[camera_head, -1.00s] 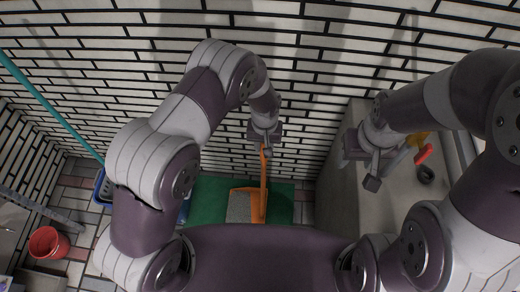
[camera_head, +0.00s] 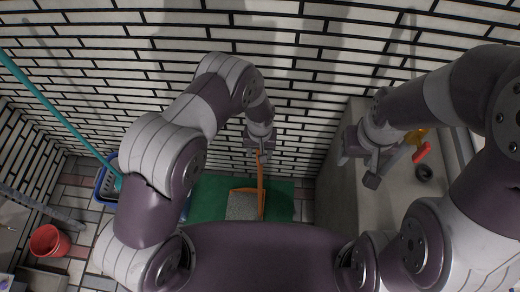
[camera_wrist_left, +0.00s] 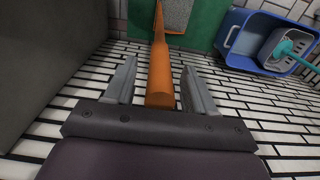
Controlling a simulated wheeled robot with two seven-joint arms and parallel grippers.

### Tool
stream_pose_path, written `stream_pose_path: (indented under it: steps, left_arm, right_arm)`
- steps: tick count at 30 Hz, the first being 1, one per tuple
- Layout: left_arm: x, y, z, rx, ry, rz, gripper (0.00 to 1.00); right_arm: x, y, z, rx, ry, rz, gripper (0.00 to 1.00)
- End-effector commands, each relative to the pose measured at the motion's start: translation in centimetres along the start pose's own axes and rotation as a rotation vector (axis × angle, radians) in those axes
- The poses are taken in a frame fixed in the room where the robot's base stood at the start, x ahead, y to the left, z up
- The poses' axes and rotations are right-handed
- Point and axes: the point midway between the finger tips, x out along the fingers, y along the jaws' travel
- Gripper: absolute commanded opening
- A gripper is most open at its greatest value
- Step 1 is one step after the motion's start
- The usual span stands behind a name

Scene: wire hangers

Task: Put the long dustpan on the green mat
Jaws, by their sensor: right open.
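The long dustpan has a grey pan (camera_head: 242,206) with an orange rim and a long orange handle (camera_head: 261,185). It stands over the green mat (camera_head: 210,197), handle up, and looks set down on it. In the left wrist view the orange handle (camera_wrist_left: 161,75) runs between the fingers of my left gripper (camera_wrist_left: 159,68), with a gap on both sides. In the head view my left gripper (camera_head: 259,149) is at the handle's top end. My right gripper (camera_head: 371,165) is open and empty over the grey counter at the right.
A blue bucket (camera_wrist_left: 240,38) with a teal-handled mop in it stands beside the mat. A red bucket (camera_head: 48,241) is at the far left. On the counter (camera_head: 395,208) lie a red-handled item (camera_head: 422,153) and a dark ring (camera_head: 424,173). A brick wall is behind.

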Motion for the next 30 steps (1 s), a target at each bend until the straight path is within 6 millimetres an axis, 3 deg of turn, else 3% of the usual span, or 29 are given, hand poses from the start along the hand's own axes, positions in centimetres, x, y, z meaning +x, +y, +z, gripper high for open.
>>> stream_pose_path:
  steps: [6,11,24,30]
  left_arm:
    - [-0.1,0.0,0.0,0.000,0.000,0.000,0.54]
    - [-1.3,0.1,-0.1,0.000,0.004,0.001,0.54]
    - [-10.8,0.0,-0.1,0.000,0.003,0.001,0.54]
    - [-12.3,0.0,0.0,0.000,0.000,0.000,0.54]
  right_arm:
    - [-0.1,0.0,0.0,0.000,0.000,0.000,0.53]
    - [-0.1,0.0,0.0,0.000,0.000,0.000,0.53]
    - [1.2,0.0,0.1,0.000,0.000,0.000,0.53]
    - [1.2,0.0,0.1,0.000,0.000,0.000,0.53]
